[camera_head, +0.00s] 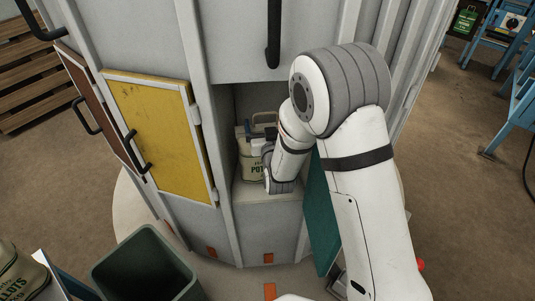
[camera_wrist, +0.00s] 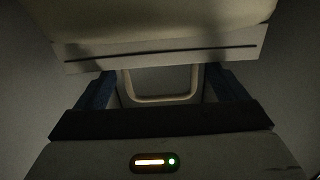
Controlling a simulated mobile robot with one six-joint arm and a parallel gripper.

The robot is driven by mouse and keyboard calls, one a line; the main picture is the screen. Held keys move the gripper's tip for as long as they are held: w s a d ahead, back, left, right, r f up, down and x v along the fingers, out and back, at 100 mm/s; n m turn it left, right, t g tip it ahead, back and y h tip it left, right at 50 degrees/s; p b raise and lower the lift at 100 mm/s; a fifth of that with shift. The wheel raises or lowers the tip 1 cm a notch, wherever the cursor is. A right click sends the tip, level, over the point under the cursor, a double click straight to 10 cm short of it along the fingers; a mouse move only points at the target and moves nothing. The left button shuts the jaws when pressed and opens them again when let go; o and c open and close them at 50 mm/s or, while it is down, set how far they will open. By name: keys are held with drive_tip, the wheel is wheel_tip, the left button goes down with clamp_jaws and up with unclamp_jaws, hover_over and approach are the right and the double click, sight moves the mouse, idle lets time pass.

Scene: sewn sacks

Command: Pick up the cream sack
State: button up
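The cream sack (camera_head: 249,168) with dark green print stands upright in an open compartment of the grey cabinet, and its looped handle (camera_head: 263,117) is on top. My gripper (camera_head: 257,135) reaches into the compartment at the sack's top. In the wrist view, the sack's pale top (camera_wrist: 160,25) fills the upper part, and its handle (camera_wrist: 160,98) lies between the blue fingers of my gripper (camera_wrist: 160,88). The fingers are spread apart, one on each side of the handle. My arm hides the sack's right part in the head view.
A yellow door (camera_head: 155,130) is at the compartment's left, and a teal door (camera_head: 319,215) hangs at its right near my arm. A dark green bin (camera_head: 145,268) stands in front. Another printed sack (camera_head: 20,277) is at the lower left. The compartment is narrow.

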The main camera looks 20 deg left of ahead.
drive_tip(key=c, duration=1.9)
drive_tip(key=shift+r, duration=0.25)
drive_tip(key=shift+c, duration=0.3)
